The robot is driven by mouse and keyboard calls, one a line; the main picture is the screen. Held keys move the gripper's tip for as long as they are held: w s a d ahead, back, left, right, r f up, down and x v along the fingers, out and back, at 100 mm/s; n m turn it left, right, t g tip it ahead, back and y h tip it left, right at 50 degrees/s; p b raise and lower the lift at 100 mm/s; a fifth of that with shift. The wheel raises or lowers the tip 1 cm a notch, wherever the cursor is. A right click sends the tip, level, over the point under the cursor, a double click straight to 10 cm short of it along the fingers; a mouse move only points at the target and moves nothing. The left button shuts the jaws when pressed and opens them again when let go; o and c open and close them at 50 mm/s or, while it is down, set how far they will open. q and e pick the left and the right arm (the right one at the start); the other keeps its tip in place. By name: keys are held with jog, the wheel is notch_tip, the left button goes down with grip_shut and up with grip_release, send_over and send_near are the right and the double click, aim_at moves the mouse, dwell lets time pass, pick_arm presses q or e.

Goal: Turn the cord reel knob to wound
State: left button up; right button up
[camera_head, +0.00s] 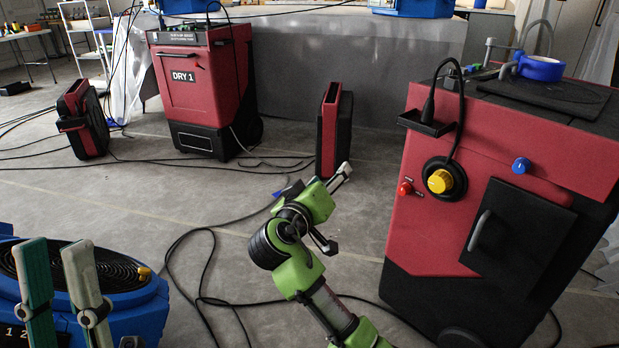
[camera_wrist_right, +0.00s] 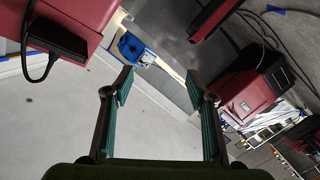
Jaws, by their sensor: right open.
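The yellow knob (camera_head: 440,181) sits in a round black ring on the front of the red and black machine (camera_head: 420,230) at the right. A black cord (camera_head: 461,100) loops from the ring up to a plug on a small black ledge. Any marking for the knob's setting is too small to read. My right gripper (camera_head: 335,208) is left of the machine, apart from the knob. In the right wrist view its teal fingers (camera_wrist_right: 160,75) are open and empty; the knob does not show there. My left gripper (camera_head: 54,244) is open at the lower left, in front of a blue reel-like unit (camera_head: 150,305).
A red button (camera_head: 405,188) and a blue knob (camera_head: 521,165) flank the yellow knob. The machine's black door (camera_head: 518,240) has a grey handle. Black cables (camera_head: 205,255) lie on the floor. Another red machine marked DRY 1 (camera_head: 205,95) and slim red units (camera_head: 334,130) stand behind.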

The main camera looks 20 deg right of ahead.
jog(key=shift+w+a+r+n+t+y+b, duration=0.1)
jog(key=shift+w+a+r+n+t+y, duration=0.2)
jog(key=shift+a, duration=0.5)
jog(key=shift+w+a+r+n+t+y+b, duration=0.15)
jog(key=shift+a+n+y, duration=0.3)
jog(key=shift+a, duration=0.4)
jog(key=shift+w+a+r+n+t+y+b, duration=0.15)
jog(key=shift+w+a+n+t+y, duration=0.15)
jog(key=shift+a, duration=0.5)
jog(key=shift+s, duration=0.1)
